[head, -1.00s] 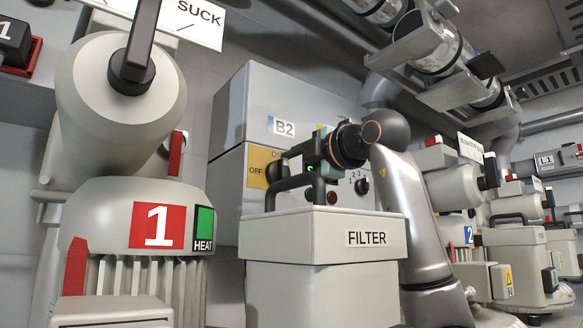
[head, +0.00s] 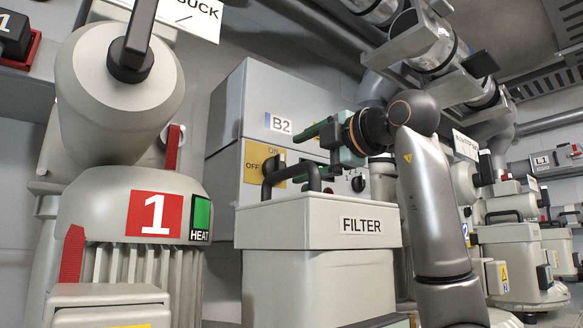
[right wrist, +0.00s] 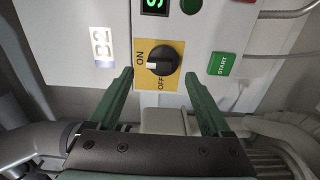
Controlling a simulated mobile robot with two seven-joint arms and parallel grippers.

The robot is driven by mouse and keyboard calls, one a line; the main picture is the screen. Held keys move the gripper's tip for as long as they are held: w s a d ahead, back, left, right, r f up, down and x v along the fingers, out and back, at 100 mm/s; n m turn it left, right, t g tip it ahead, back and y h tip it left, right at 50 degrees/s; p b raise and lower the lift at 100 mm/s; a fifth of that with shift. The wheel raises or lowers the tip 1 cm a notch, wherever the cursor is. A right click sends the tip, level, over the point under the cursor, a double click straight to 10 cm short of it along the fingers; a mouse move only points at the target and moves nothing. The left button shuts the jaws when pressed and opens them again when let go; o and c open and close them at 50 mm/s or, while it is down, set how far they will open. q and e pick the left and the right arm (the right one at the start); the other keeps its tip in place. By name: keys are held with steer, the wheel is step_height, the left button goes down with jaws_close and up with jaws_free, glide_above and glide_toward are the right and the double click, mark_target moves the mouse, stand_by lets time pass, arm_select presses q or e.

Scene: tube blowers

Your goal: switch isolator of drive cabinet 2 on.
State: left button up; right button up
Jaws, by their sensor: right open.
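The drive cabinet marked B2 (head: 228,112) stands behind the FILTER box. Its isolator is a black rotary knob (head: 277,163) on a yellow ON/OFF plate (head: 255,156). In the right wrist view the knob (right wrist: 163,58) shows whole, with its white mark on the side of the ON label. My right gripper (head: 303,150) is open and empty, to the right of the knob in the head view. In the right wrist view its two green fingers (right wrist: 159,76) point at the plate, one to each side of the knob's line, apparently short of it. My left gripper is not in view.
Blower 1 (head: 125,200) is at the left. A green START button (right wrist: 222,64) and a lit green display (right wrist: 155,5) are near the isolator. More blowers stand at the right.

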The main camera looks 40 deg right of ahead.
steer(key=s+b, duration=0.1)
steer(key=s, duration=0.6)
steer(key=shift+s+a, duration=0.35)
steer(key=shift+a, duration=0.05)
